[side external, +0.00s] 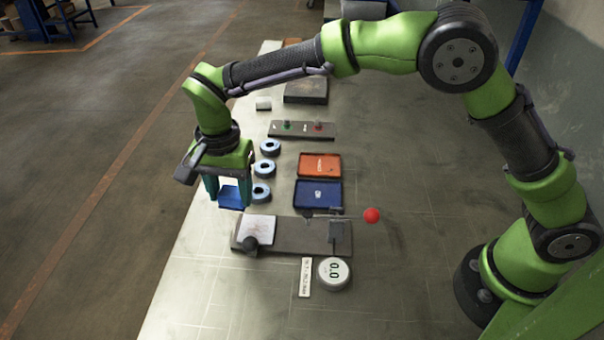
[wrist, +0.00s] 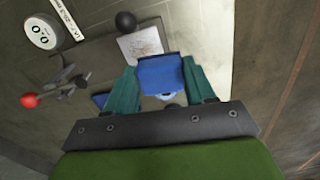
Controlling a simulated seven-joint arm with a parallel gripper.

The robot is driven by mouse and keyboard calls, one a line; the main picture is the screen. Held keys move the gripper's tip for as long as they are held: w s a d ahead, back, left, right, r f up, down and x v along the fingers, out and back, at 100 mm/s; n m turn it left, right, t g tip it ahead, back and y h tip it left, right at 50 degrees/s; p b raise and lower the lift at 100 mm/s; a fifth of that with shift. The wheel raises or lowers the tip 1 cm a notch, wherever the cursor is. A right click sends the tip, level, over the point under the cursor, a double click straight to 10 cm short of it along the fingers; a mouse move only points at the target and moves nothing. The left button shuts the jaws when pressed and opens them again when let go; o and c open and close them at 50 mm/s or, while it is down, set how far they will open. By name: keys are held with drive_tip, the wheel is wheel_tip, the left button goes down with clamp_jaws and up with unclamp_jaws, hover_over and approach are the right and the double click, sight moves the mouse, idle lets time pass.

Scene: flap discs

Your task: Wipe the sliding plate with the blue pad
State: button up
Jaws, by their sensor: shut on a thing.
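My gripper (side external: 229,194) is shut on the blue pad (side external: 234,198), with one teal finger on each side of it. In the wrist view the blue pad (wrist: 160,76) sits between the fingertips. The sliding plate (side external: 257,229) is a pale square with dark scribbled marks, on the left part of a dark grey base (side external: 290,236). A black knob (side external: 249,243) is at its front edge. The pad is held behind and left of the plate in the side view, seemingly above the table. In the wrist view the pad overlaps part of the plate (wrist: 139,45).
A red ball (side external: 371,215) on a thin lever sticks out right of the base. A round 0.0 readout (side external: 334,273) and a label (side external: 305,277) lie in front. Blue rings (side external: 261,193), a blue tray (side external: 317,197) and an orange tray (side external: 320,165) stand behind.

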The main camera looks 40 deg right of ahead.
drive_tip(key=shift+d+f, duration=0.1)
drive_tip(key=shift+f, duration=3.65)
drive_tip(key=shift+s+d+f, duration=0.25)
drive_tip(key=shift+s+d, duration=0.2)
drive_tip(key=shift+s, duration=0.05)
drive_tip(key=shift+c, duration=0.4)
drive_tip(key=shift+s+d, duration=1.9)
drive_tip(key=shift+w+a, duration=2.45)
drive_tip(key=shift+w, duration=0.05)
drive_tip(key=shift+s+d, duration=0.3)
drive_tip(key=shift+d, duration=0.4)
drive_tip(key=shift+s+d, duration=2.05)
drive_tip(key=shift+s, duration=0.05)
drive_tip(key=shift+w+a, duration=2.5)
drive_tip(key=shift+w, duration=0.05)
drive_tip(key=shift+r, duration=4.1)
